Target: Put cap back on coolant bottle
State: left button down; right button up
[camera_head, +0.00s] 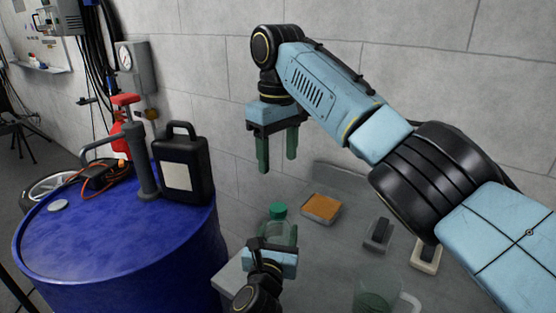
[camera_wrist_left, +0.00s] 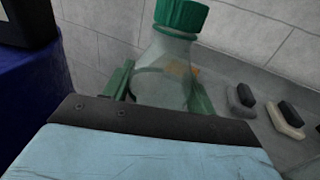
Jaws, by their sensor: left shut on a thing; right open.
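The clear coolant bottle (camera_head: 283,232) stands upright at the left end of the grey worktop. Its green cap (camera_head: 278,210) sits on the neck; I cannot tell how tightly. The left wrist view also shows the bottle (camera_wrist_left: 164,70) and the cap (camera_wrist_left: 182,15) close up. My left gripper (camera_head: 272,243) is shut on the bottle's body, with green fingers on both sides of it. My right gripper (camera_head: 277,166) hangs above the bottle, fingers pointing down, open and empty, clear of the cap.
A blue drum (camera_head: 120,235) at left carries a black jug (camera_head: 181,178), a grey hand pump (camera_head: 146,165) and a small grey disc (camera_head: 58,205). The worktop holds an orange-topped tray (camera_head: 321,208), two dark-and-pale blocks (camera_head: 378,232) (camera_head: 426,254) and a clear mug (camera_head: 375,297). A block wall stands behind.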

pick_arm(q)
jog(key=shift+c, duration=2)
grip_release()
jog(key=shift+s, duration=0.1)
jog(key=s+a+p, duration=0.1)
jog(key=s+a, duration=0.1)
jog(key=s, duration=1.1)
